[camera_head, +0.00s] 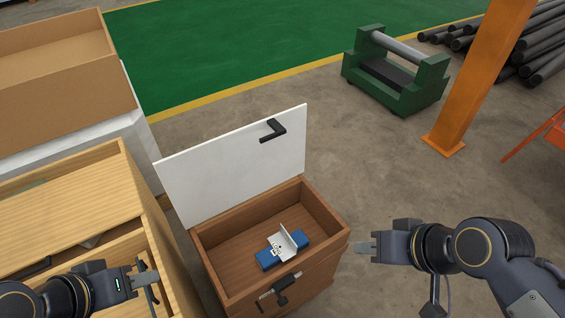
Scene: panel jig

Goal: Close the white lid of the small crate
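The small crate (215,256) is a brown wooden box in the middle of the camera_head view. Its white lid (230,170) stands raised along the crate's far edge, tilted back, with a black handle (272,130) near its upper right. My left gripper (150,280) is to the left of the crate, beside the pale wooden cabinet and apart from the lid. My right gripper (364,248) is just right of the crate's right wall, apart from the lid. Both grippers' fingers are seen too edge-on to tell their opening.
A blue part with a metal bracket (283,247) lies inside the crate. A clamp-like fitting (279,290) is at its front wall. A pale wooden cabinet (75,205) stands left. A green stand (396,72) and an orange post (480,75) are beyond, with bare floor between.

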